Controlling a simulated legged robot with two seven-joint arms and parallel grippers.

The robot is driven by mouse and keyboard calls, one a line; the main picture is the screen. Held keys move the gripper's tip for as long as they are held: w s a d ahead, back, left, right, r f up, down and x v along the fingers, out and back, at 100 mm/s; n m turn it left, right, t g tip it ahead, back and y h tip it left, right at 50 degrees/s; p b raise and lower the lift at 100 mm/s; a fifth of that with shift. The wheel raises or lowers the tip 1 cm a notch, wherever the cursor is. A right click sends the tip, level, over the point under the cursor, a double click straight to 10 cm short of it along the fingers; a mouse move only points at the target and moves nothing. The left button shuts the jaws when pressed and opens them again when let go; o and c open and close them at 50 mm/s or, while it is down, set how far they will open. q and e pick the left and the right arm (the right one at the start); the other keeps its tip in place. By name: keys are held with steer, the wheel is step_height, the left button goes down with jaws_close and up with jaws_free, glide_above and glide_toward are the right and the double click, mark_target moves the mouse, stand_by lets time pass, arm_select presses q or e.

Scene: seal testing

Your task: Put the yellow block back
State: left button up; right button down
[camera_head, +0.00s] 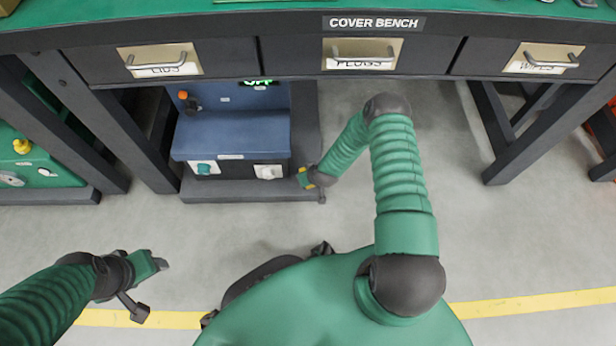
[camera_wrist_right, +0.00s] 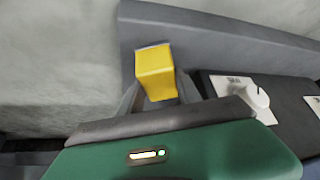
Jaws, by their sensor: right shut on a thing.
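The yellow block (camera_wrist_right: 155,72) stands out between the fingers of my right gripper (camera_wrist_right: 160,98) in the right wrist view. The gripper is shut on it. Its lower part is hidden by the gripper body. In the head view my right gripper (camera_head: 311,182) is at the right front corner of the blue machine (camera_head: 232,135), under the bench. The block is too small there to make out clearly. I cannot tell whether the block touches the machine's dark base. My left gripper (camera_head: 150,272) is low at the left over bare floor, and I see nothing in it.
The cover bench (camera_head: 290,55) spans the top, with labelled drawers. The machine has a teal knob (camera_head: 205,168) and a white knob (camera_head: 268,171) in front and stands on a dark base (camera_head: 245,188). A green unit (camera_head: 40,165) stands at the left. The floor in front is clear.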

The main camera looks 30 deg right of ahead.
steer(key=c, duration=0.8)
jaws_free()
steer(key=shift+c, duration=0.2)
steer(key=shift+s+r+p, duration=0.15)
steer(key=shift+r+p, duration=0.15)
steer(key=shift+r, duration=0.1)
steer(key=s+a+r+n+g+p, duration=0.1)
steer(key=s+a+r+p, duration=0.1)
steer(key=r, duration=0.7)
steer(key=s+a+r+y+p, duration=0.1)
steer(key=a+r+p, duration=0.1)
steer(key=r, duration=0.7)
steer(key=s+a+r+n+g+p, duration=0.1)
steer(key=s+a+r+p, duration=0.15)
steer(key=r, duration=0.55)
steer(key=s+a+r, duration=0.2)
steer(key=s+r, duration=0.3)
steer(key=r, duration=0.2)
steer(key=s+a+r+g, duration=0.1)
steer(key=s+a+r, duration=0.2)
steer(key=s+r, duration=0.2)
steer(key=v, duration=0.2)
steer(key=shift+r, duration=0.35)
